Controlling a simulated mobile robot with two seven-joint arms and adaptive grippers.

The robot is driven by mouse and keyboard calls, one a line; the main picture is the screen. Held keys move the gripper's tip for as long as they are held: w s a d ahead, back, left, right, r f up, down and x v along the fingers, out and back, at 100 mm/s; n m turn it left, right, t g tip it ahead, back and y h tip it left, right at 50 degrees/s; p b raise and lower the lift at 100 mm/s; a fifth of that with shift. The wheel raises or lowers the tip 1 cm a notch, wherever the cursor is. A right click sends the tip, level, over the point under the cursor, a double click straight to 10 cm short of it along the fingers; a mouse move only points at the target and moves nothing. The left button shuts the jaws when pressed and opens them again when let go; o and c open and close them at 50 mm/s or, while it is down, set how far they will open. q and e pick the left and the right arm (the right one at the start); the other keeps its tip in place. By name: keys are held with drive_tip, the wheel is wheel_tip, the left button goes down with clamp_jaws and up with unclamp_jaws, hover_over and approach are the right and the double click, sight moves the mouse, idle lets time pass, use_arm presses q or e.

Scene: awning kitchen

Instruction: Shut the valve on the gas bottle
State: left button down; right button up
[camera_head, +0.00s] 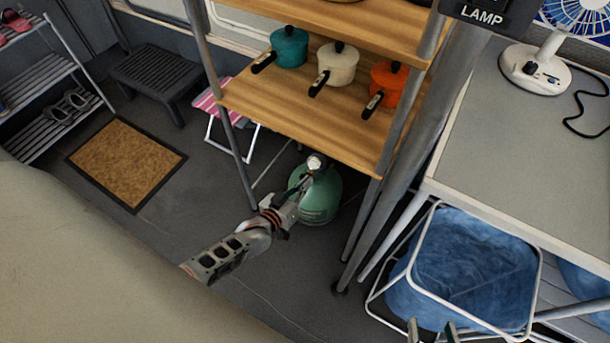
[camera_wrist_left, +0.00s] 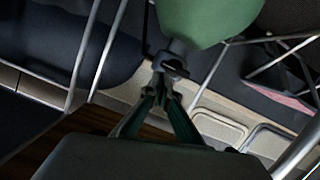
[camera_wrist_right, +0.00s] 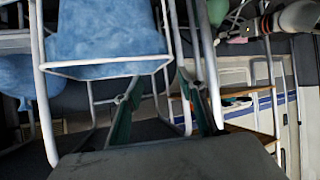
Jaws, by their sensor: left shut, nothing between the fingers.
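The green gas bottle (camera_head: 322,198) stands on the floor under the front of the wooden shelf unit. Its pale round valve top (camera_head: 315,161) shows above it. My left gripper (camera_head: 307,178) is at the bottle's upper part, close to the valve. In the left wrist view the bottle (camera_wrist_left: 208,14) fills the top, and its dark valve fitting (camera_wrist_left: 172,62) sits just beyond my left fingertips (camera_wrist_left: 161,88), which are together with nothing held. Whether they touch the fitting I cannot tell. My right gripper (camera_head: 432,331) is open and empty near the blue stool, also in its wrist view (camera_wrist_right: 155,88).
The shelf unit (camera_head: 290,107) holds several pots above the bottle, and its grey legs stand near it. A blue cushioned stool (camera_head: 470,265) and a table (camera_head: 530,150) are at right. A doormat (camera_head: 127,162) lies at left.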

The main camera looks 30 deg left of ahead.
use_arm(q)
wheel_tip(320, 180, up, 6)
drive_tip(key=w+p, duration=0.1)
drive_tip(key=p, duration=0.2)
drive_tip(key=s+p, duration=0.2)
drive_tip(key=s, duration=0.8)
drive_tip(key=shift+s+a, duration=0.2)
drive_tip(key=shift+s, duration=0.1)
use_arm(e)
drive_tip(key=shift+n+g+h, duration=0.3)
drive_tip(key=shift+g+h, duration=0.2)
drive_tip(key=shift+h, duration=0.1)
drive_tip(key=s+d, duration=0.1)
drive_tip(key=d+f, duration=0.1)
drive_tip(key=s+d, duration=0.1)
drive_tip(key=d, duration=0.1)
drive_tip(key=shift+s+f, duration=0.3)
drive_tip(key=shift+f, duration=0.1)
use_arm(q)
drive_tip(key=shift+r, duration=0.1)
use_arm(e)
drive_tip(key=shift+d, duration=0.1)
